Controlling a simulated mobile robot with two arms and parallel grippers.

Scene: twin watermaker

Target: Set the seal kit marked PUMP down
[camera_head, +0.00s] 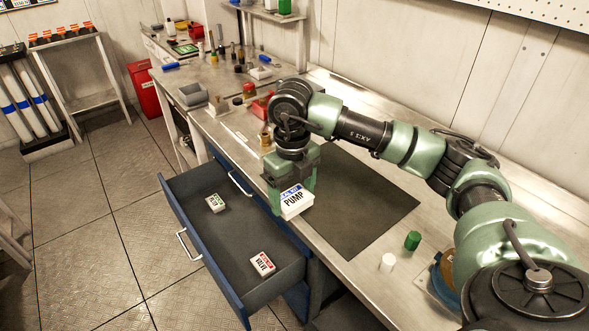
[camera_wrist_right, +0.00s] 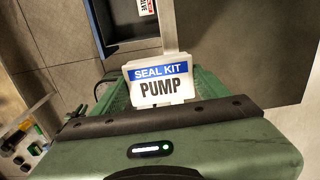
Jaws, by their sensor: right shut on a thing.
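The seal kit marked PUMP (camera_head: 295,202) is a white box with a blue band. My right gripper (camera_head: 293,190) is shut on it and holds it near the front edge of the workbench, beside the open drawer. In the right wrist view the kit (camera_wrist_right: 158,83) sits between the green fingers with its label facing the camera. I cannot tell whether its underside touches anything. My left gripper is not in view.
The open blue drawer (camera_head: 185,200) holds a green-marked box (camera_head: 215,203) and a red-marked VALVE box (camera_head: 262,265). A dark mat (camera_head: 365,200) on the bench is clear. Green (camera_head: 412,240) and white (camera_head: 387,262) cylinders stand nearby. A red bin (camera_head: 268,104) and small parts stand farther back.

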